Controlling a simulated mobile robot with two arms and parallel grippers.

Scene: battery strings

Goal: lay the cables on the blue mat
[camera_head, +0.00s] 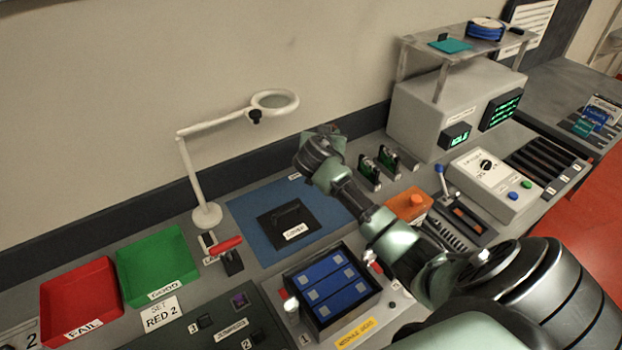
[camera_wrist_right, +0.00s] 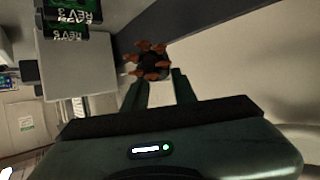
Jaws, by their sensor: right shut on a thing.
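The blue mat (camera_head: 248,222) lies on the bench left of centre in the head view. A black pad (camera_head: 274,226) with a dark tool shape and a white label lies on it. My right arm reaches in from the lower right, and its gripper (camera_head: 322,143) is above the far right side of the mat, near the wall. In the right wrist view the right gripper (camera_wrist_right: 160,88) is shut on a dark bundle with brown-orange ends (camera_wrist_right: 147,61), probably cables, at its fingertips. The bundle is not clear in the head view. My left gripper is not in view.
A white magnifier lamp (camera_head: 188,165) stands left of the mat, near a red-handled switch (camera_head: 227,248). A case of blue modules (camera_head: 328,287) is in front. Green-topped clips (camera_head: 378,165) stand right of the mat. Red and green trays (camera_head: 155,265) are at left.

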